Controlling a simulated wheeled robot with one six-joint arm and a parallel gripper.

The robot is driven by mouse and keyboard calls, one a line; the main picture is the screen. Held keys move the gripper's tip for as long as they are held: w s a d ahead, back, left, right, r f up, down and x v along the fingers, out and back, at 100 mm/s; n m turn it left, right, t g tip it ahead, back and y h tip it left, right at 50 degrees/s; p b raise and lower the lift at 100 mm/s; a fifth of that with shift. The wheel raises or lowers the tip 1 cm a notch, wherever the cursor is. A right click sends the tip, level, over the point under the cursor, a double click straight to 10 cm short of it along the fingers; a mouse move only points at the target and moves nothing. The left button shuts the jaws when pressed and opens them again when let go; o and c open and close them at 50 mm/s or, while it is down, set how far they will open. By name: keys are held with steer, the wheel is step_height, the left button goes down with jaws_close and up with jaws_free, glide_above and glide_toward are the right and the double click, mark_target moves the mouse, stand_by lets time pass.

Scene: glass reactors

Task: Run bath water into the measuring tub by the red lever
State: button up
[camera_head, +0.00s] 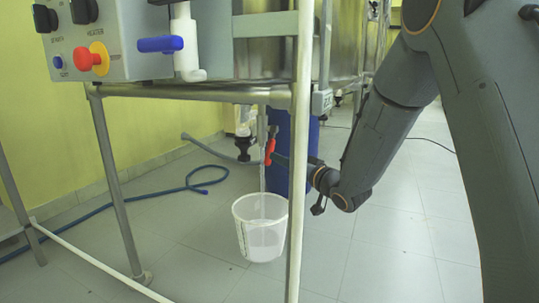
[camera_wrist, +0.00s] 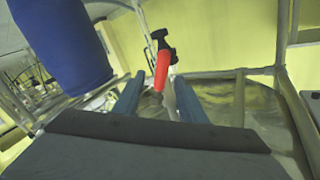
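The red lever (camera_head: 269,150) sits on a vertical outlet pipe under the steel frame. In the wrist view the red lever (camera_wrist: 161,70) shows between my two fingers, with a gap on each side. My gripper (camera_head: 279,160) is beside the lever, and in the wrist view its fingers (camera_wrist: 159,82) are apart. The measuring tub (camera_head: 243,226), a translucent white bucket, stands upright on the floor under the outlet. A pale vertical streak, like a stream of water, runs from the outlet into the tub. The tub's lower part looks whiter, like liquid inside.
A blue drum (camera_head: 302,140) stands behind my gripper. A blue hose (camera_head: 190,184) lies on the floor at left. The control box (camera_head: 115,45) and frame post (camera_head: 299,200) stand in front. The tiled floor at right is clear apart from my arm.

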mark_target(269, 153)
steer(key=b+x, duration=0.3)
steer(key=x, duration=0.3)
steer(key=shift+a+b, duration=0.25)
steer(key=shift+b, duration=0.1)
steer(key=shift+b+x, duration=0.35)
steer(key=shift+x, duration=0.45)
steer(key=shift+r, duration=0.2)
jaws_close()
